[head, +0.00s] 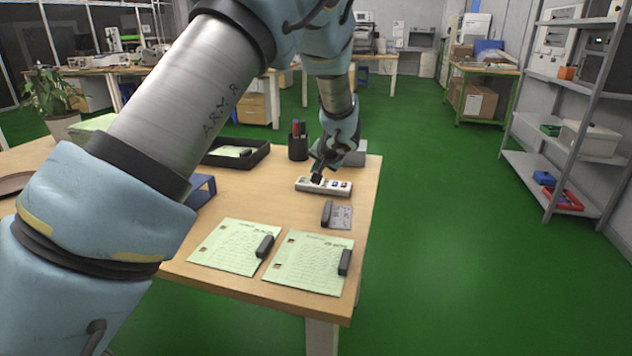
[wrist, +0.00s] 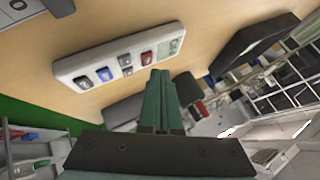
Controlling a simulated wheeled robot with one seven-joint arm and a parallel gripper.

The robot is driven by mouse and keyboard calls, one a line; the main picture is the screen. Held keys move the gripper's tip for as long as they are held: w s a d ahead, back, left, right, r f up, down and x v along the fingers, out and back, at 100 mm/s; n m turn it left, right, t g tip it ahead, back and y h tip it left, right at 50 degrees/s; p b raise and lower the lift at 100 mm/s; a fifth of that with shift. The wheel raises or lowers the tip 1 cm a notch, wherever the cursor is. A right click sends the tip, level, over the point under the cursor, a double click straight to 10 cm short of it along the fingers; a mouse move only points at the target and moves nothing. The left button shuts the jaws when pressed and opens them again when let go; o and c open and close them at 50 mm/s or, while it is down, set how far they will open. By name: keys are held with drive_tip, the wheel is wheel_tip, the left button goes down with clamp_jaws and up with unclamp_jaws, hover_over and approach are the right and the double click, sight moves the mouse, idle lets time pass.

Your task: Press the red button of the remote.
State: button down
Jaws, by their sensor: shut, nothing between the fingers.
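The remote is a white bar with a row of buttons, lying on the wooden table in the head view (head: 334,187). In the wrist view the remote (wrist: 75,73) lies at a slant, with dark, blue, grey and red buttons and a small display at one end. The red button (wrist: 147,58) is near the display end. My gripper is shut and empty, with its green fingertips (wrist: 160,75) just beside the red button in the picture. Whether they touch the remote cannot be told. In the head view my gripper (head: 317,178) is over the remote and hides its left part.
A black pen cup (head: 298,147) and a black tray (head: 225,158) stand behind on the table (head: 200,262). A grey card (head: 341,219) with a dark block and two green sheets (head: 228,248) with dark blocks lie in front. A grey box (head: 356,155) stands behind my gripper.

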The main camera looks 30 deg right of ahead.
drive_tip(key=shift+f+b, duration=0.75)
drive_tip(key=shift+b, duration=0.75)
idle(0.7)
drive_tip(key=shift+r, duration=0.75)
drive_tip(key=shift+r+p, duration=1.45)
drive_tip(key=shift+r, duration=1.1)
